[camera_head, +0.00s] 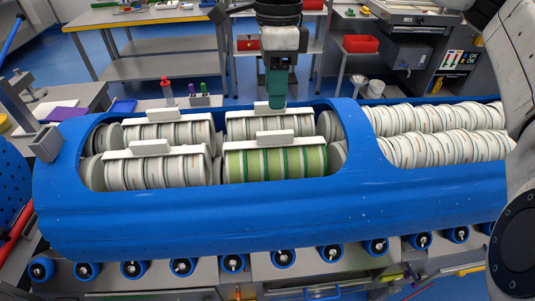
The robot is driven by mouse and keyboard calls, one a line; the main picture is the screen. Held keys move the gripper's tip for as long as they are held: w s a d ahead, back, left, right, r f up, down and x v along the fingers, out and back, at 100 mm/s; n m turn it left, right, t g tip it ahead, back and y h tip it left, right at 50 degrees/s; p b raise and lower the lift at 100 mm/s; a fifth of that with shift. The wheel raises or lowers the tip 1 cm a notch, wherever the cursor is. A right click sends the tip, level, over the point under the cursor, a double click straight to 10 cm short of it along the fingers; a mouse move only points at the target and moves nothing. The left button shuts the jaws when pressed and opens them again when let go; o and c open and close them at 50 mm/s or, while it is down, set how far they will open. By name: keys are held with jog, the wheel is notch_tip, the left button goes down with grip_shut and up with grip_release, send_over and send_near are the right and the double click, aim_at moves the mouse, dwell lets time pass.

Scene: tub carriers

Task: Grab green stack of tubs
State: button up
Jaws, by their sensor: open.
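The green stack of tubs (275,162) lies on its side in the front right place of the blue carrier's (190,225) left opening. A white handle block (275,137) sits on top of it. My gripper (277,104) points down from above, behind the green stack. In the picture it overlaps the handle of the white stack (240,127) at the back right; I cannot tell whether it touches. My gripper is open, and nothing shows held in it. Its fingertips are hard to make out.
More white stacks with handles lie to the left, at the front (155,171) and back (165,132). Rows of white tubs (440,148) fill the carrier's right opening. The carrier's raised blue rim surrounds the stacks. Rollers (233,263) line the front below. A bench (145,18) stands behind.

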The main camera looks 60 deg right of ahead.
send_over(275, 132)
jog(key=f, duration=0.3)
jog(key=f+p, duration=0.1)
jog(key=shift+d+f, duration=0.25)
jog(key=shift+d, duration=0.05)
jog(key=shift+a+f+p, duration=0.15)
jog(key=shift+f+p, duration=0.4)
jog(key=shift+f, duration=1)
jog(key=shift+a+f+p, duration=0.15)
jog(key=shift+f+p, duration=0.4)
jog(key=shift+f, duration=0.95)
grip_shut()
